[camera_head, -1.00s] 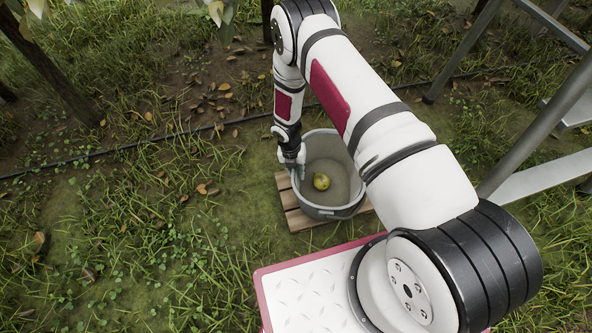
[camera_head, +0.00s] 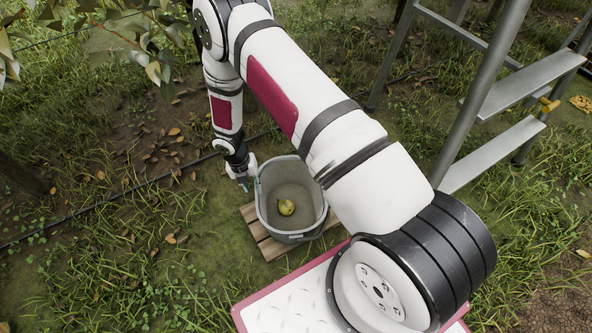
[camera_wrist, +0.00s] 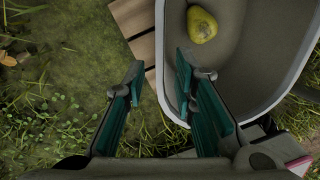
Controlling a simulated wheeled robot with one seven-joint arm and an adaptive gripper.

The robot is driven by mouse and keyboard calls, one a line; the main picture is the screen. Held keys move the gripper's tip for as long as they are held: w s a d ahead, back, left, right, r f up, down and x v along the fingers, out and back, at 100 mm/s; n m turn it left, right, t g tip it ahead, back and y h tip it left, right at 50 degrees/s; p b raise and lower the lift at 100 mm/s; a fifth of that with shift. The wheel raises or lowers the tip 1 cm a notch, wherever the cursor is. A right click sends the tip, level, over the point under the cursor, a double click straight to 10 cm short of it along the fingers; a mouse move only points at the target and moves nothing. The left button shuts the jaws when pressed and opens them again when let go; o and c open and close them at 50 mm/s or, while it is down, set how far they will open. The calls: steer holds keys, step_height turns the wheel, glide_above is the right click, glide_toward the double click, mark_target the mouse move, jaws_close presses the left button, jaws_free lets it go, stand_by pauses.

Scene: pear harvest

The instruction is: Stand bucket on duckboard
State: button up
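The grey bucket (camera_head: 308,212) stands upright on the wooden duckboard (camera_head: 252,219), whose slats show at its left and front. A yellow-green pear (camera_head: 286,207) lies inside, and it also shows in the wrist view (camera_wrist: 202,25). My gripper (camera_head: 244,184) is at the bucket's left rim, pointing down. In the wrist view its two teal fingers (camera_wrist: 159,68) are spread apart. The bucket's pale rim (camera_wrist: 161,50) runs through the gap between them, the right finger over the bucket's inside and the left finger outside. I cannot tell whether either finger touches the wall.
A metal ladder (camera_head: 470,100) stands at the right. A dark hose (camera_head: 110,192) crosses the ground at the left. Leafy branches (camera_head: 140,35) hang at the upper left. Grass left of the duckboard is open.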

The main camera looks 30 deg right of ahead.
steer(key=d+r+m, duration=0.2)
steer(key=r+m, duration=0.1)
steer(key=r, duration=0.6)
steer(key=d+r+m+h, duration=0.1)
steer(key=r+m, duration=0.3)
steer(key=r, duration=0.5)
steer(key=d+r+m, duration=0.2)
steer(key=r+m, duration=0.1)
steer(key=r, duration=0.5)
steer(key=s+d+r+m, duration=0.1)
steer(key=s+r+m, duration=0.35)
steer(key=r, duration=0.45)
steer(key=s+d+r+m, duration=0.1)
steer(key=s+r+m, duration=0.3)
steer(key=s+r, duration=0.3)
steer(key=s+r+m, duration=0.3)
steer(key=s+m, duration=0.1)
steer(key=s, duration=0.4)
steer(key=s+a+r+m+y, duration=0.1)
steer(key=s+r+m, duration=0.2)
steer(key=s, duration=0.6)
steer(key=s+a+r+m+y, duration=0.1)
steer(key=s+r+m, duration=0.2)
steer(key=s+m, duration=0.3)
steer(key=shift+s+m+t, duration=0.3)
steer(key=shift+s+m, duration=0.05)
steer(key=shift+s, duration=0.85)
steer(key=shift+a+r, duration=0.1)
steer(key=shift+r, duration=0.05)
